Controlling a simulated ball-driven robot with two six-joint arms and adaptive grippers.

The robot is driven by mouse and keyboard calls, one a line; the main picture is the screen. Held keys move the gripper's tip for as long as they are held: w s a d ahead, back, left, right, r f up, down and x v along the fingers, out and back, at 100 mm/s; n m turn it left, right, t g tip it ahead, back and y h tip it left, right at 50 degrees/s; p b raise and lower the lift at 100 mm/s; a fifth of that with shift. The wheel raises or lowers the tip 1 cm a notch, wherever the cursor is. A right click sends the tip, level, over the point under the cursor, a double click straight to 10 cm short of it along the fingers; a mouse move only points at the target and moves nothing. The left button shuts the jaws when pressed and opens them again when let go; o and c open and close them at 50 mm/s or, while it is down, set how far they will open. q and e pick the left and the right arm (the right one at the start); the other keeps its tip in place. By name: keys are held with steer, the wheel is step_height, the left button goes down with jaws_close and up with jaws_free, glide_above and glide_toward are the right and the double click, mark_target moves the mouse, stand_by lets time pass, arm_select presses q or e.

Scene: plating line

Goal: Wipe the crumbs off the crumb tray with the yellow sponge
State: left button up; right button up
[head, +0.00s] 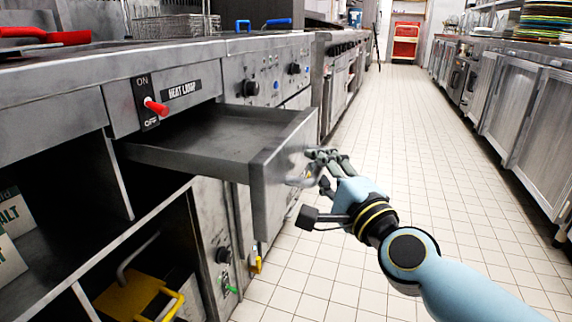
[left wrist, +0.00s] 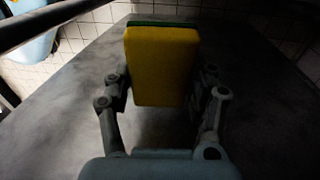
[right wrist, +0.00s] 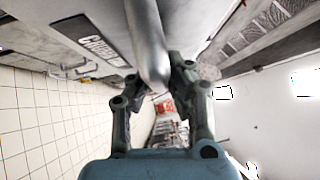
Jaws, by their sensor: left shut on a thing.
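The crumb tray (head: 225,130) is a grey metal drawer, pulled out from under the counter. Its part in the head view looks bare, and I make out no crumbs. My right gripper (head: 322,172) is at the handle on its front. In the right wrist view, the round bar (right wrist: 150,45) lies between the fingers of that gripper (right wrist: 157,80); I cannot tell whether they press on it. My left gripper (left wrist: 160,85) is shut on the yellow sponge (left wrist: 162,65), which has a green edge, over a dark grey surface. The head view does not show the left gripper or the sponge.
A red-handled heat lamp switch (head: 156,107) is on the counter front above the tray. Open shelves below hold boxes marked salt (head: 12,225) and a yellow item (head: 135,293). The tiled aisle (head: 390,120) is clear, with steel cabinets (head: 535,120) on the right.

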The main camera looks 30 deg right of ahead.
steer(key=shift+f, duration=0.15)
jaws_close()
steer(key=shift+s+d, duration=0.15)
steer(key=shift+s, duration=0.1)
steer(key=s+d, duration=0.3)
steer(key=s, duration=0.1)
steer(key=shift+s+d+f+p, duration=0.1)
steer(key=shift+s+d+p, duration=0.1)
steer(key=shift+d+p, duration=0.15)
steer(key=shift+o, duration=2.4)
jaws_free()
steer(key=shift+o, duration=1.2)
